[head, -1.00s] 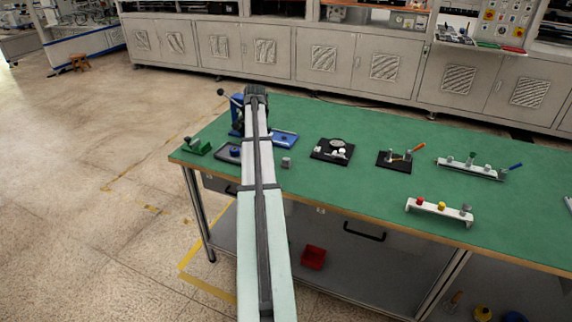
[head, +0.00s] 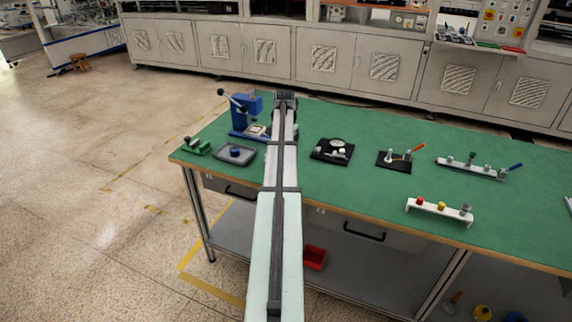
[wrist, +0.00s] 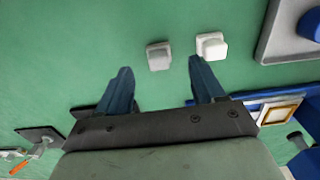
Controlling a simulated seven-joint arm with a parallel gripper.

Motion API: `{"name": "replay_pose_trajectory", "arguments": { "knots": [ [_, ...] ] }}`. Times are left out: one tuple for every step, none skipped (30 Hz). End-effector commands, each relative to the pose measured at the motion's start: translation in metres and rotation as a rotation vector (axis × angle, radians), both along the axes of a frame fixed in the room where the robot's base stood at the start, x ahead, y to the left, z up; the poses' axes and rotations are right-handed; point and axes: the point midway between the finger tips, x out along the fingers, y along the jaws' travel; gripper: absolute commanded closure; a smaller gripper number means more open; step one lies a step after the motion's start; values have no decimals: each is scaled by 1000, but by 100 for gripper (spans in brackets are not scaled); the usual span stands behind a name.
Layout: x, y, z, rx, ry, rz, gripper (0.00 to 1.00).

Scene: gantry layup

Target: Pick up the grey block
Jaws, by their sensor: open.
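The grey block (wrist: 159,56) lies on the green table in the wrist view, between the lines of my two fingers and just beyond their tips. My gripper (wrist: 160,63) is open with nothing between its blue fingers. A white block (wrist: 211,45) sits right of the grey one, close to my right fingertip in the picture. I cannot tell how high the fingers are above the table. In the head view my arm hides the grey block, and my fingers do not show.
A black plate with a dial (head: 332,150) lies right of my arm.

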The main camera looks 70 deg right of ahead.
Motion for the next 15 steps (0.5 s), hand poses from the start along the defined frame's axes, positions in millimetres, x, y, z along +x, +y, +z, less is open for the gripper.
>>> {"name": "replay_pose_trajectory", "arguments": {
  "knots": [
    [0, 0, -4, 1, 0, 0, 32],
    [0, 0, -5, 1, 0, 0, 32],
    [0, 0, -6, 1, 0, 0, 32],
    [0, 0, -7, 0, 0, 0, 32],
    [0, 0, -7, 0, 0, 0, 32],
    [0, 0, -8, 1, 0, 0, 32],
    [0, 0, -9, 1, 0, 0, 32],
    [-1, 0, -11, 1, 0, 0, 32],
    [-1, 0, -14, 1, 0, 0, 32],
    [-1, 0, -16, 1, 0, 0, 32],
    [-1, -1, -19, 1, 0, 0, 32],
    [-2, -1, -24, 1, 0, -1, 32],
    [-2, -1, -28, 1, 0, -1, 32],
    [-3, -2, -32, 1, 0, -1, 32],
    [-3, -2, -38, 2, 0, -1, 32]
  ]
}}
